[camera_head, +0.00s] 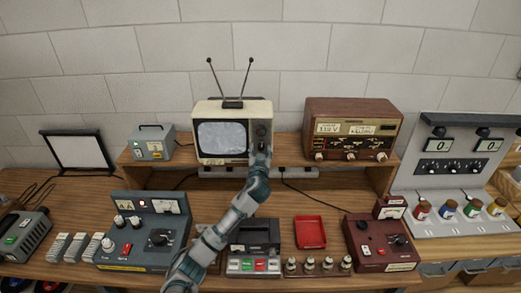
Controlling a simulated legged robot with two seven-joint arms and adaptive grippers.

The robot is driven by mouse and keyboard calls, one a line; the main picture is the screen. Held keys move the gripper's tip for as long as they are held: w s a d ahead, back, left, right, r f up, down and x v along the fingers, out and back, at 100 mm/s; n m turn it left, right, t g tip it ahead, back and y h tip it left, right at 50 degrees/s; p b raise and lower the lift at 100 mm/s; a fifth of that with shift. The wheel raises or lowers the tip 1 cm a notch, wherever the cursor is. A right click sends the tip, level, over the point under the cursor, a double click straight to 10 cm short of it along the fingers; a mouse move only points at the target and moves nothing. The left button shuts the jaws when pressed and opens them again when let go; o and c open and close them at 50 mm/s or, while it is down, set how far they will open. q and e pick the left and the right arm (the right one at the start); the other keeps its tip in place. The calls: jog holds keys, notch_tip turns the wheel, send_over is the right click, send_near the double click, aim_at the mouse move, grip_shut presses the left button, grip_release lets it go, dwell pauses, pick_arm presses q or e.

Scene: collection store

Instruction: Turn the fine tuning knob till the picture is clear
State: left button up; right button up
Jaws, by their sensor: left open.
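A small cream television (205,109) with two antenna rods stands on the raised wooden shelf. Its screen (221,137) shows a plain grey area, and I cannot make out a clear picture. A dark control panel is on the right of its front, with a round knob (261,130) in the upper part. My left gripper (260,148) is open at the lower part of this panel, just below that knob. It hides whatever is behind it there, and I cannot tell whether it touches a knob. My right gripper is not in view.
A brown wooden radio (353,112) stands right of the television, and a small grey box (152,143) stands left. On the bench below are a blue-grey control unit (140,255), a red tray (310,232) and a dark red unit (368,229). Bare shelf shows between television and radio.

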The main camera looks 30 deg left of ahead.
pick_arm(q)
jog(key=shift+w, duration=0.2)
grip_shut()
